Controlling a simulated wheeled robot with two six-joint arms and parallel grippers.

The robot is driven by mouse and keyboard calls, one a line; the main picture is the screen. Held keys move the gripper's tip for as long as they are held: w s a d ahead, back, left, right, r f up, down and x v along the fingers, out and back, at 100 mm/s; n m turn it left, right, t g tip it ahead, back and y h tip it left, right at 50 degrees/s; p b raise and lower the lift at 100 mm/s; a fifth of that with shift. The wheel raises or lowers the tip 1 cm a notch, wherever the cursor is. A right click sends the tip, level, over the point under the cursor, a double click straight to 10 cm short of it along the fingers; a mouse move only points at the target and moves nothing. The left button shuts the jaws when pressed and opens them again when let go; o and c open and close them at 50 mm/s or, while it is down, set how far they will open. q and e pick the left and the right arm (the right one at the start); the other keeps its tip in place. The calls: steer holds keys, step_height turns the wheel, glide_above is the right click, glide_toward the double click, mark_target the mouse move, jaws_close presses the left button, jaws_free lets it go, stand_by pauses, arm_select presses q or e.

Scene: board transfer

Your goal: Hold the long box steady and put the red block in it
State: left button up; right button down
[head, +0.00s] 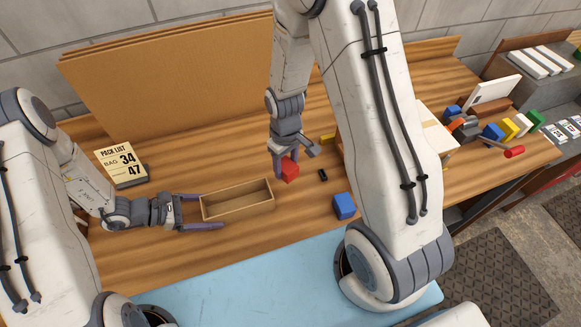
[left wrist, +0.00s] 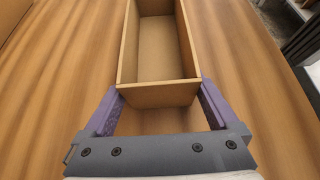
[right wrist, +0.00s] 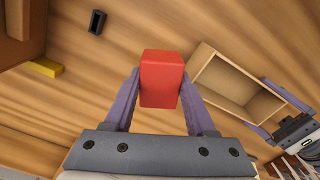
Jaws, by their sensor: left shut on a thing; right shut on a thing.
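The long box (head: 237,211) is an open, empty wooden tray on the table in the head view. My left gripper (head: 203,211) is shut on its left end, a finger on each side; the left wrist view shows the box (left wrist: 157,93) between the purple fingers (left wrist: 160,108). The red block (head: 290,170) is held by my right gripper (head: 287,168), just behind and right of the box. In the right wrist view the red block (right wrist: 160,80) sits between both fingers, with the empty box (right wrist: 238,85) beside it. Its exact height above the table is hard to tell.
A blue block (head: 344,206) and a small black object (head: 322,175) lie right of the box. A yellow piece (head: 327,138) lies behind. A pack list sign (head: 121,164) stands at the left, cardboard sheets (head: 165,80) at the back. A blue mat (head: 270,275) covers the front.

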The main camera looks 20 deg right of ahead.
mark_target(251, 184)
steer(key=s+a+n, duration=0.2)
steer(key=a+n, duration=0.8)
steer(key=n, duration=0.3)
steer(key=shift+a, duration=0.2)
steer(key=shift+f, duration=0.2)
stand_by(0.6)
steer(key=shift+c, duration=0.7)
jaws_free()
steer(key=shift+r, duration=0.1)
step_height(251, 184, up, 12)
